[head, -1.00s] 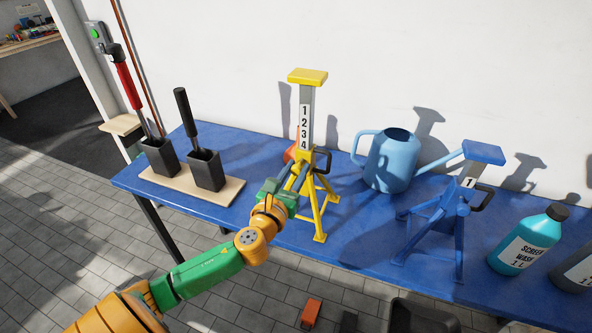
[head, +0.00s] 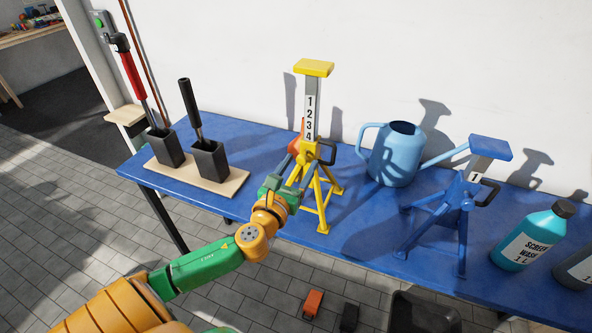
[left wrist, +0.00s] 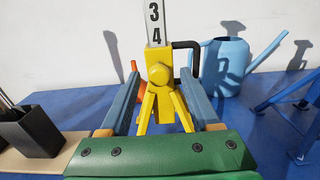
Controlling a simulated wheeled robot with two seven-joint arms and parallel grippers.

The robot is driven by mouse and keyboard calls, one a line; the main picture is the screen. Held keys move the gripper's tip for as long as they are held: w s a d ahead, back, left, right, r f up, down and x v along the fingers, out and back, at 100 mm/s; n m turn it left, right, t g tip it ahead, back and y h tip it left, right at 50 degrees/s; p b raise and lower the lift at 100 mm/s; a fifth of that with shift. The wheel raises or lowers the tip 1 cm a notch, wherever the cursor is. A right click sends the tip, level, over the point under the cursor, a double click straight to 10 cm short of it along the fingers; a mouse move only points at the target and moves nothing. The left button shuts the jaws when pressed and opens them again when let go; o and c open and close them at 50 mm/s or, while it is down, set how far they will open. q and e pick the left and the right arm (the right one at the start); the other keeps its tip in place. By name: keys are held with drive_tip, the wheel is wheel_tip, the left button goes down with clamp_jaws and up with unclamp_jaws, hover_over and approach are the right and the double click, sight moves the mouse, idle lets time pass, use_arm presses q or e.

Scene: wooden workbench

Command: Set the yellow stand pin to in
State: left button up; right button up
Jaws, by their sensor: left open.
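The yellow stand (head: 322,197) stands on the blue bench, with a numbered grey column and a flat yellow top (head: 314,68). The numbers 1 to 4 show above its collar. Its pin has a black bent handle (head: 328,154), which also shows in the left wrist view (left wrist: 187,46), sticking out right of the collar. I cannot tell how deep the pin sits. My left gripper (head: 288,162) is open at the near side of the stand. In the left wrist view its blue fingers (left wrist: 160,70) appear either side of the yellow collar, with nothing gripped. My right gripper is not in view.
A blue watering can (head: 393,160) stands right of the yellow stand, then a blue stand (head: 436,220) and a screen wash bottle (head: 528,238). An orange-red object (head: 297,144) is partly hidden behind the yellow stand. Black holders with handles stand on a wooden board (head: 198,179) at left.

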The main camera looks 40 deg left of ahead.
use_arm(q)
drive_tip(key=v, duration=0.5)
drive_tip(key=shift+b, duration=0.4)
drive_tip(key=shift+w, duration=0.1)
